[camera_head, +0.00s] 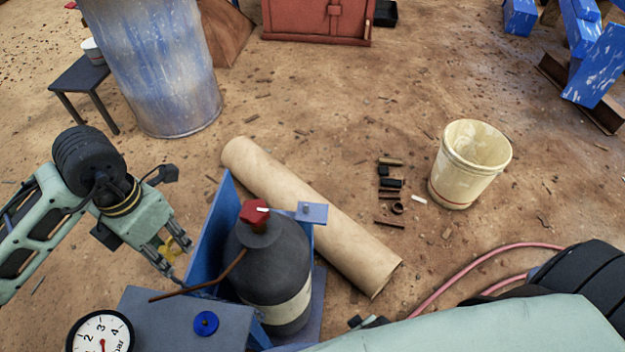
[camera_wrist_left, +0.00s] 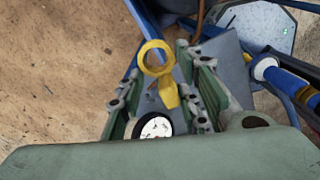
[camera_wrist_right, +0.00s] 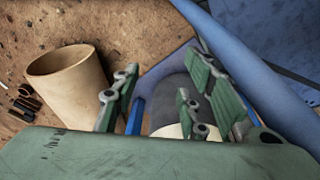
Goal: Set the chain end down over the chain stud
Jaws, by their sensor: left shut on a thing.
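My left gripper (camera_head: 172,262) is shut on a yellow piece, seemingly the chain end (camera_head: 178,246), left of the blue cylinder stand (camera_head: 222,215). In the left wrist view, the chain end (camera_wrist_left: 155,58) shows a round open ring with a short tab between the fingers (camera_wrist_left: 165,95). No chain links can be made out. A small stud, apparently the chain stud (camera_head: 306,207), is on a blue plate to the right of the red cylinder cap (camera_head: 254,212). The ring is well apart from it. In the right wrist view, my right gripper (camera_wrist_right: 165,95) has its fingers spread and looks empty.
A dark gas cylinder (camera_head: 270,265) stands in the blue stand, between the chain end and the plate. A brown hose (camera_head: 215,284), a gauge (camera_head: 100,336) and a blue knob (camera_head: 206,323) are close by. A beige tube (camera_head: 350,245) and a bucket (camera_head: 450,185) are to the right.

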